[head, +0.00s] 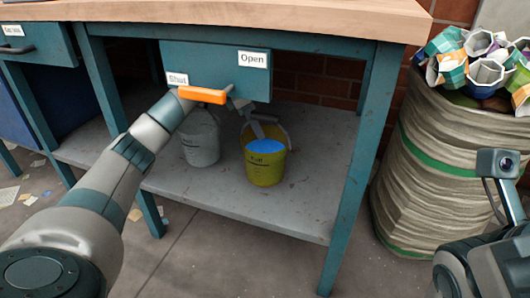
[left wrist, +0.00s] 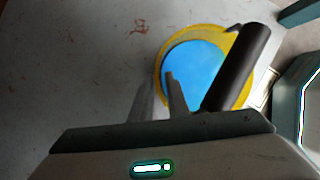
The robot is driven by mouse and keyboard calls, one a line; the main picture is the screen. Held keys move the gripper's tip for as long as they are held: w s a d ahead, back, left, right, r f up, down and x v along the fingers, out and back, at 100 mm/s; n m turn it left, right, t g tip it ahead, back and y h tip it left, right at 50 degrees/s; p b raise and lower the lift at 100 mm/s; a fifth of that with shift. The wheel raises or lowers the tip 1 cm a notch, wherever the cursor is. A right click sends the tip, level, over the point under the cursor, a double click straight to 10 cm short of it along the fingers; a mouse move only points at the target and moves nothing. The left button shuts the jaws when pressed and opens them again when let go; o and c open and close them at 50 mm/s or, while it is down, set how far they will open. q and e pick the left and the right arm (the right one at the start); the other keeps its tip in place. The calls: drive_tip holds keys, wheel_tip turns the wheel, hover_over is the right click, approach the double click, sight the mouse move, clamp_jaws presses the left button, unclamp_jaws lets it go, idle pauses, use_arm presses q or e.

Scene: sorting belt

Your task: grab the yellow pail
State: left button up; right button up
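The yellow pail (head: 264,172), with bright blue contents, stands upright on the grey lower shelf under the workbench. In the left wrist view, the pail's yellow rim (left wrist: 159,88) and blue contents lie beyond my fingers. Its thick dark handle grip (left wrist: 238,66) is raised, to the right of the fingers. My left gripper (head: 256,128) is just above the pail's back rim, by its raised handle. In the left wrist view, the fingers (left wrist: 161,88) stand apart with a narrow gap and nothing held. My right arm shows at the lower right, but its fingers do not show.
A grey pail (head: 201,145) stands left of the yellow one, partly behind my left arm. Bench legs (head: 347,205) frame the shelf. A full sack (head: 430,170) stands right.

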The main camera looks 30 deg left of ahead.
use_arm(q)
clamp_jaws()
idle(1.0)
drive_tip(key=shift+r, duration=0.1)
idle(0.4)
